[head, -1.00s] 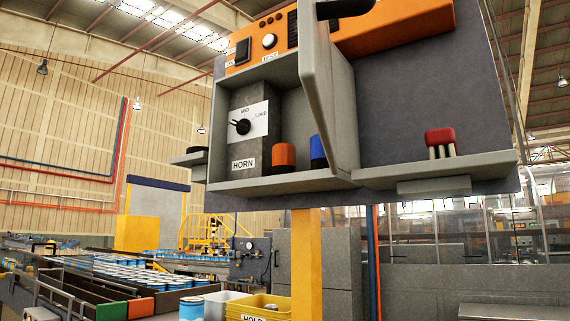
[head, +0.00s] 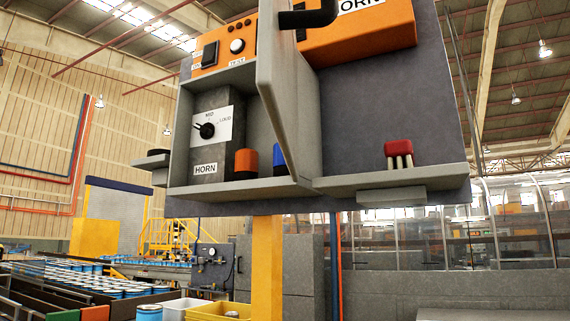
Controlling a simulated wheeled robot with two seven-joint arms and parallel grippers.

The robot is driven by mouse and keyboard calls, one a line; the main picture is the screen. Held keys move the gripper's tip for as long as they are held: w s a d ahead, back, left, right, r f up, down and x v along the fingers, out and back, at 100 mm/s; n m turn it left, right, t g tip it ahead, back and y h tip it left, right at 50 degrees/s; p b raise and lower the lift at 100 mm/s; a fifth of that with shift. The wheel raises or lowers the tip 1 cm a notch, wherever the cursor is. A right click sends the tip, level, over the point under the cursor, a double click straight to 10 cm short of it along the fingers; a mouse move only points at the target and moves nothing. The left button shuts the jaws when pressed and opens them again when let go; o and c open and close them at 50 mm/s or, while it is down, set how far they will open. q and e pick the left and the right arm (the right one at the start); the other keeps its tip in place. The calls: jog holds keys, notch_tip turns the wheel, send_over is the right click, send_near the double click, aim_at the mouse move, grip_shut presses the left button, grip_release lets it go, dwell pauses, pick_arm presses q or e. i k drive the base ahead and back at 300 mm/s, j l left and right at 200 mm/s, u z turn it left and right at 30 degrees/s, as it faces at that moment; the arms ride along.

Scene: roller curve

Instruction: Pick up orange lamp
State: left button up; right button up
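The orange lamp (head: 246,160) is a small cylinder with an orange cap and a darker base. It stands upright on the lower shelf inside the open grey horn box (head: 225,188), right of the dial. A blue-capped piece (head: 279,158) stands to its right, partly hidden by the open grey door (head: 290,100). Neither of my grippers shows in the head view.
The door with its black handle (head: 308,18) stands out toward me, right of the lamp. A red-topped piece with pale prongs (head: 398,152) sits on the right shelf (head: 390,180). A yellow post (head: 266,260) stands below. A yellow bin (head: 215,310) is at the bottom.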

aim_at(247, 159)
jog(key=i+j+z, duration=0.15)
jog(key=j, duration=0.3)
jog(key=j+z, duration=0.1)
jog(key=j, duration=0.3)
jog(key=i+j+z, duration=0.15)
jog(key=j, duration=0.3)
